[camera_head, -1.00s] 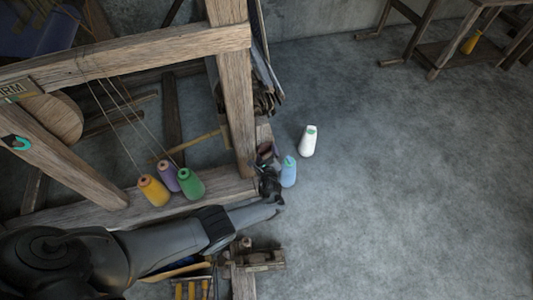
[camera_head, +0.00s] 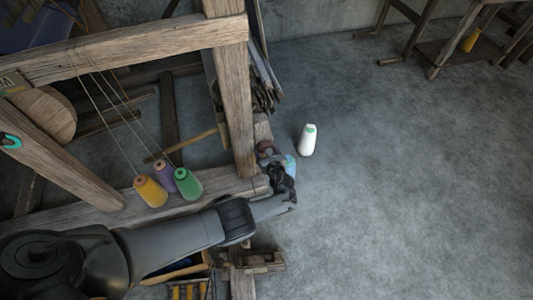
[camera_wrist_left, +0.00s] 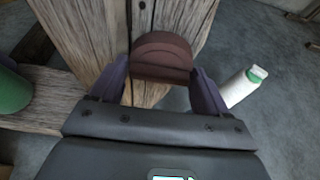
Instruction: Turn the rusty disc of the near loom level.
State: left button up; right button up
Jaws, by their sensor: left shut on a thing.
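The rusty disc (camera_wrist_left: 163,52) is a dark red-brown round piece at the wooden frame of the near loom. In the left wrist view it sits between the two fingers of my left gripper (camera_wrist_left: 158,80), which is shut on it. Its rounded edge faces the top of the picture, and a flat step crosses its lower part. In the head view the disc (camera_head: 265,149) is small, at the foot of the upright post, with my left gripper (camera_head: 275,163) over part of it. I cannot tell whether it is level. My right gripper is not in view.
A white cone (camera_head: 308,140) stands on the floor beyond. Yellow (camera_head: 151,191), purple (camera_head: 164,176) and green (camera_head: 187,182) cones stand on the loom's lower beam (camera_head: 80,218).

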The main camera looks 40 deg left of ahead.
pick_arm(q)
jog(key=shift+f, duration=0.15)
jog(key=o, duration=0.9)
jog(key=shift+o, duration=0.2)
jog(key=p+v, duration=0.6)
jog(key=v, duration=0.5)
jog(key=shift+p, duration=0.35)
